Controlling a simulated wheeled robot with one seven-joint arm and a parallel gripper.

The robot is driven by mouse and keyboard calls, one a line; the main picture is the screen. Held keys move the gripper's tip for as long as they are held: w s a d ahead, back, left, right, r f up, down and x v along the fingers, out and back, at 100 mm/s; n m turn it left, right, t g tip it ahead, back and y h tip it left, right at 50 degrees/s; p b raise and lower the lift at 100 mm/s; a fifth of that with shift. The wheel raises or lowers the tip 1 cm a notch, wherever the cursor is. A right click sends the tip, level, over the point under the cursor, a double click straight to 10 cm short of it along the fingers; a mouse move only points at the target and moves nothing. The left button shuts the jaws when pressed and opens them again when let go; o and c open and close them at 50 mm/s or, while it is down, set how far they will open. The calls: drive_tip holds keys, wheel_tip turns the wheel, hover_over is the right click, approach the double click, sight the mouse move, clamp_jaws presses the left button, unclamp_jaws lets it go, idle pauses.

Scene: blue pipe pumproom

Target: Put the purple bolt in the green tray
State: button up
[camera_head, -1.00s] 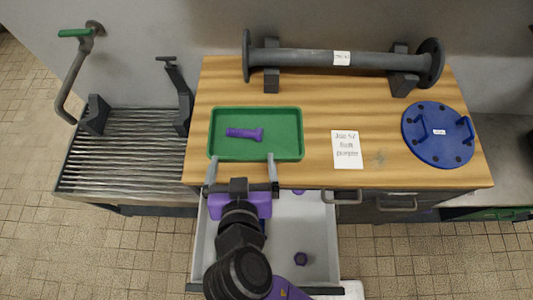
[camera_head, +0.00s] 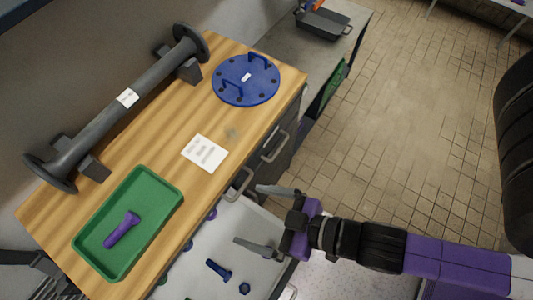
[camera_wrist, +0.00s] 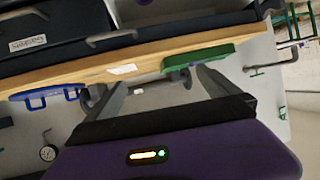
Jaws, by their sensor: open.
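The purple bolt (camera_head: 122,229) lies on its side inside the green tray (camera_head: 151,197) on the wooden bench. In the wrist view the green tray (camera_wrist: 198,57) shows edge-on at the bench edge, and the bolt is hidden. My gripper (camera_head: 247,214) is open, with nothing between its fingers. It is to the right of the tray in the head view, over the open drawer and apart from both tray and bolt. In the wrist view its two fingers (camera_wrist: 165,95) are spread wide.
The open drawer (camera_head: 240,222) holds a dark blue-purple bolt (camera_head: 218,270), a nut (camera_head: 244,288) and other small parts. A blue flange cover (camera_head: 246,80), a paper note (camera_head: 204,152) and a grey flanged pipe (camera_head: 110,110) are on the bench. The tiled floor (camera_head: 410,120) at right is clear.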

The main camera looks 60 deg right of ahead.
drive_tip(key=s+d+r+m+t+h, duration=0.1)
drive_tip(key=s+d+r+t+h, duration=0.1)
drive_tip(key=s+d+r, duration=0.4)
drive_tip(key=shift+s+d+r+m+h, duration=0.2)
drive_tip(key=shift+r+m+h, duration=0.15)
drive_tip(key=shift+r, duration=0.45)
drive_tip(key=shift+a, duration=0.1)
